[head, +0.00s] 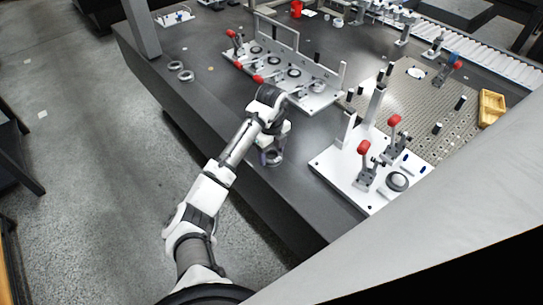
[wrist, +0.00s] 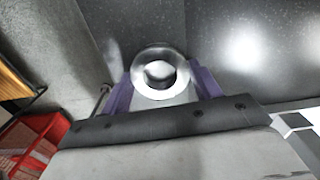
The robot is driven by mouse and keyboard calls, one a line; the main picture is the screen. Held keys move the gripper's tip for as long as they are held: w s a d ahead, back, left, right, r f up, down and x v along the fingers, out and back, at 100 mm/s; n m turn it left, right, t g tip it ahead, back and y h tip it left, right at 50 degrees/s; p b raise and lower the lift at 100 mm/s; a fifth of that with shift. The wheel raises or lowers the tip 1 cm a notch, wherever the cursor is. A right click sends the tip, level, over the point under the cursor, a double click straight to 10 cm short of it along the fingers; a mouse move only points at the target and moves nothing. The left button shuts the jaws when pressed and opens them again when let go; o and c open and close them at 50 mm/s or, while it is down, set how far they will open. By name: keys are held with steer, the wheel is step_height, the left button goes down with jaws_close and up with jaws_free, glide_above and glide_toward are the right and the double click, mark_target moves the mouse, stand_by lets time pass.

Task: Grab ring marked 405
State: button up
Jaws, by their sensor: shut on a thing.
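A metal ring (wrist: 140,83) with a wide bore sits between the two purple fingers of my gripper (wrist: 160,92) in the wrist view. The fingers press on its left and right sides. No number can be read on it, so I cannot tell if it is marked 405. In the head view the ring (head: 275,158) shows at the front edge of the dark table, and my gripper (head: 268,157) is around it, partly hidden by the arm. I cannot tell if the ring touches the tabletop.
Two more rings (head: 186,76) lie at the table's left edge. A white fixture plate (head: 318,101) with red-handled clamps stands behind my gripper. Another clamp plate (head: 338,165) stands to the right. A yellow tray (head: 491,108) is far right. Dark tabletop (head: 215,90) is free left of the gripper.

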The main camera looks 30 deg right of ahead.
steer(key=shift+c, duration=0.8)
steer(key=shift+r, duration=0.1)
